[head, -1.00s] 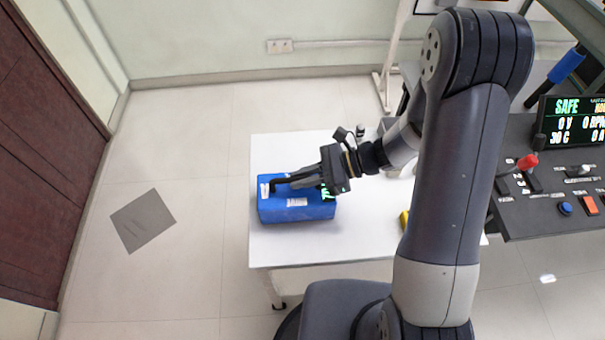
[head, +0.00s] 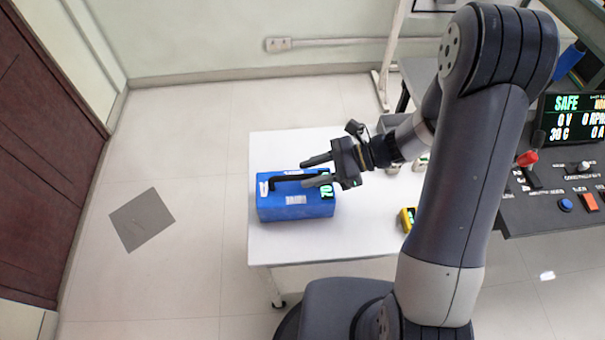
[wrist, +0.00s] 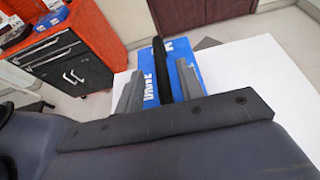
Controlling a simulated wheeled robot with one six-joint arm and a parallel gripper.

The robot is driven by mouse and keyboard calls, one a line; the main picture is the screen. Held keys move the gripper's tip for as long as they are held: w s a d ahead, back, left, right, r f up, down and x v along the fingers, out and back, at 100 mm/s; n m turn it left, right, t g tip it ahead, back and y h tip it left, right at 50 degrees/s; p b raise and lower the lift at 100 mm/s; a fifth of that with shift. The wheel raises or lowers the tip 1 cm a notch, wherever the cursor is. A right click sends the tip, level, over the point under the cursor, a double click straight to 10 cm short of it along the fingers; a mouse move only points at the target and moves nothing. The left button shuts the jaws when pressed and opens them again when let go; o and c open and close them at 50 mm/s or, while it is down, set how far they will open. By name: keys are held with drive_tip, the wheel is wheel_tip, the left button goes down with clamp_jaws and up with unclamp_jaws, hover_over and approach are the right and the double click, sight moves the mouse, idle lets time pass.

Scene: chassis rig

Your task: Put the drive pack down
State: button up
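The blue drive pack (head: 285,208), with a black handle along its top and a small green display at its right end, sits upright on the white table (head: 345,245). My gripper (head: 310,172) is open at the pack's right end, its two fingers apart and pointing left. In the wrist view the fingers (wrist: 158,85) stand on either side of the black handle (wrist: 160,68), with gaps between, and the blue pack (wrist: 180,58) lies beyond. The pack's underside is hidden.
A yellow device (head: 407,219) stands on the table's right part, partly behind my arm. A control panel (head: 560,185) with a SAFE display is at the right. A grey floor patch (head: 142,219) lies left. The wrist view shows an orange cabinet (wrist: 75,50).

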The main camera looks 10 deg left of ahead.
drive_tip(key=b+v, duration=0.1)
drive_tip(key=v, duration=0.8)
drive_tip(key=shift+d, duration=0.15)
